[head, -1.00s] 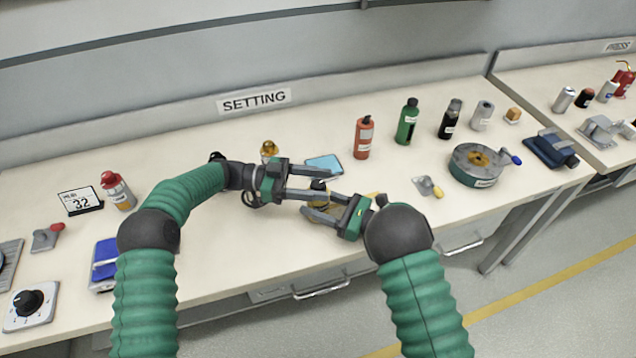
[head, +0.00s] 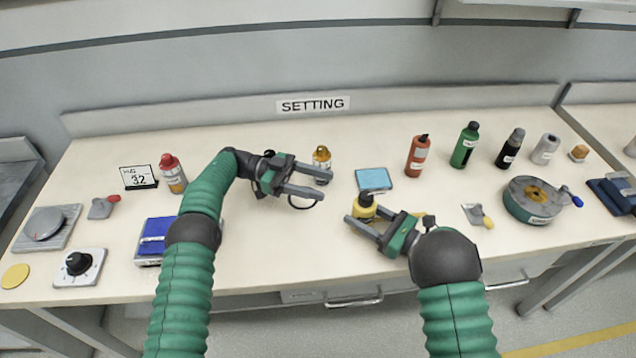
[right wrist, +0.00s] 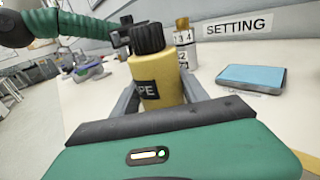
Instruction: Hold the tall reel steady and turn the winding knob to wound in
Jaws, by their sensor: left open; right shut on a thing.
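The reel is a round grey-green drum (head: 529,202) with an orange centre, at the right of the bench. Its winding knob, a blue grip (head: 571,195) on a short crank, sticks out at the drum's right side. Neither gripper is near them. My right gripper (head: 360,212) is shut on a yellow bottle (head: 364,208) with a black cap near the middle of the bench. The bottle (right wrist: 155,82) stands upright between the fingers in the right wrist view, its label partly hidden. My left gripper (head: 320,186) is open and empty, beside an amber-topped bottle (head: 322,168).
A blue pad (head: 374,179) lies behind the yellow bottle. A small lever with a yellow tip (head: 477,215) lies left of the drum. Red (head: 418,157), green (head: 465,146) and black (head: 510,150) bottles stand behind. A dial box (head: 80,267) sits at the left.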

